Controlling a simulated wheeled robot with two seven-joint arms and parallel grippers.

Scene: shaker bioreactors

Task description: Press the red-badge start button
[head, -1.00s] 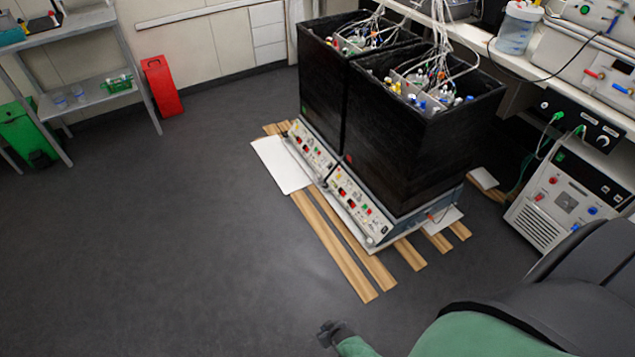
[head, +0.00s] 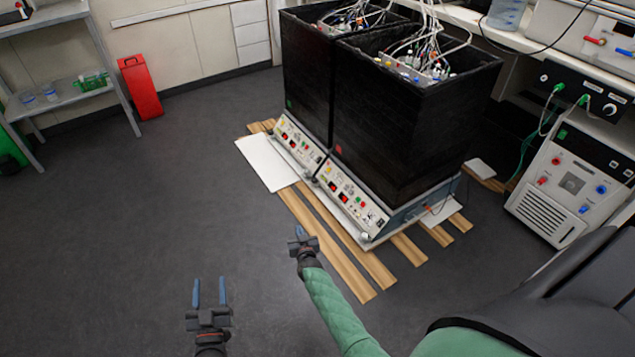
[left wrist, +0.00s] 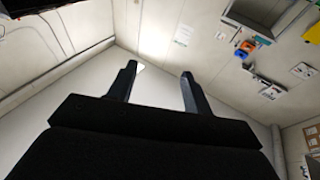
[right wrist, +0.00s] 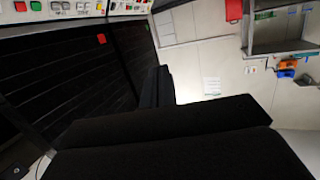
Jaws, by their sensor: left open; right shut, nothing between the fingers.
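Two black-walled shaker bioreactors stand side by side. A red badge (head: 338,149) marks the nearer right-hand box (head: 400,125), and a green badge (head: 289,104) marks the farther one. The panel (head: 350,198) under the red badge carries small buttons and red displays; which button is start is too small to tell. In the right wrist view the red badge (right wrist: 101,38) shows below a strip of panel buttons (right wrist: 60,7). My right gripper (head: 299,236) is shut and empty, in front of that panel and apart from it. My left gripper (head: 209,290) is open and empty, farther left over the floor.
Wooden slats (head: 335,262) and a white board (head: 266,162) lie under and before the shakers. A white-fronted unit (head: 560,190) stands at right. A red bin (head: 140,87) and a shelf rack (head: 75,90) are at left. The floor between is clear.

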